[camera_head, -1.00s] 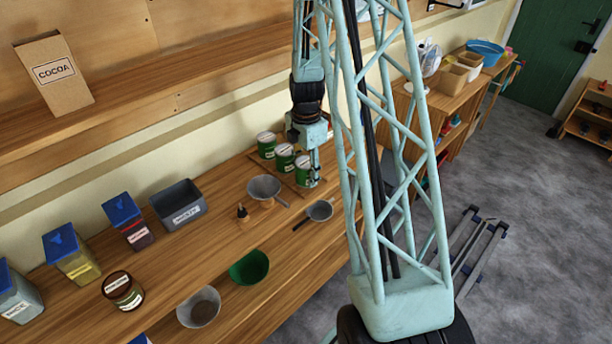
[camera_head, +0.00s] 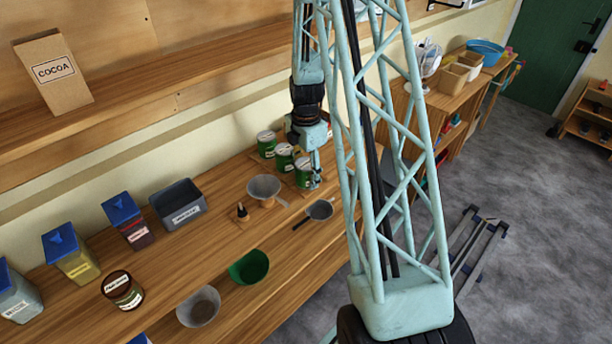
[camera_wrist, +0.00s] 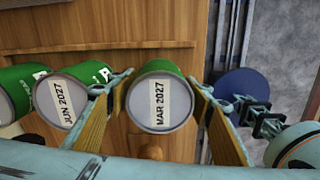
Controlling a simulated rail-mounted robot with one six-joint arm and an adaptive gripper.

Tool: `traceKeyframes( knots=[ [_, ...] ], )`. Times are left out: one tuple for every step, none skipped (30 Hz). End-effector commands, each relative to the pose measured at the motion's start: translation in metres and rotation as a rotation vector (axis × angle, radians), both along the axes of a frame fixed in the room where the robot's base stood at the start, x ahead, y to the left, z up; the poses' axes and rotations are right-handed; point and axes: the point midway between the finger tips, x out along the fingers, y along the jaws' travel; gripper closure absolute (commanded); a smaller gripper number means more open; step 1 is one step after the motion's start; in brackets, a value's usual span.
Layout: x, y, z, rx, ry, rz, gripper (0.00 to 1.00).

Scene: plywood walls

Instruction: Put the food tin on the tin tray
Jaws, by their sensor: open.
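Three green tins stand in a row on the workbench in the head view. The nearest green tin (camera_head: 304,172) is beside my gripper (camera_head: 315,180), which points down. In the wrist view that tin, with a lid marked MAR 2027 (camera_wrist: 160,102), sits between the two spread fingers of my gripper (camera_wrist: 161,90). The fingers are open, one on each side; I cannot tell whether either touches it. The JUN 2027 tin (camera_wrist: 62,100) stands to the left, close to the left finger. A low wooden edge by the tins looks like the tin tray (camera_head: 283,180), mostly hidden by them.
A sieve (camera_head: 264,187) and a small pan (camera_head: 320,209) lie near the tins. A grey bin (camera_head: 178,206), blue-lidded containers (camera_head: 128,222), a brown jar (camera_head: 122,291) and bowls (camera_head: 249,268) stand further left. A shelf (camera_head: 150,118) runs above the bench.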

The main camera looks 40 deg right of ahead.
Motion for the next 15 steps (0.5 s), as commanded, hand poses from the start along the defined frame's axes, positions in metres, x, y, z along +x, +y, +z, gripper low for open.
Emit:
traceKeyframes(
  knots=[
    [0.0, 0.0, 0.0, 0.0, 0.0, 0.0, 0.53],
    [0.0, 0.0, 0.0, 0.0, 0.0, 0.0, 0.53],
    [0.0, 0.0, 0.001, 0.0, 0.0, 0.0, 0.53],
    [0.0, 0.0, 0.001, 0.0, 0.0, 0.0, 0.53],
    [0.0, 0.0, 0.002, 0.0, 0.0, 0.0, 0.53],
    [0.0, 0.0, 0.003, 0.0, 0.0, 0.0, 0.53],
    [0.0, 0.0, 0.004, 0.0, 0.0, 0.0, 0.53],
    [0.0, 0.0, 0.005, 0.0, -0.001, 0.0, 0.53],
    [0.0, 0.0, 0.007, 0.0, -0.001, 0.0, 0.53],
    [0.0, 0.0, 0.008, -0.001, -0.001, 0.0, 0.53],
    [0.001, 0.0, 0.01, -0.001, -0.002, 0.0, 0.53],
    [0.001, -0.001, 0.013, -0.001, -0.002, 0.0, 0.53],
    [0.001, -0.001, 0.016, -0.001, -0.003, 0.0, 0.53],
    [0.001, -0.001, 0.018, -0.001, -0.003, 0.0, 0.53],
    [0.001, 0.0, 0.022, -0.001, -0.002, 0.0, 0.53]
  ],
)
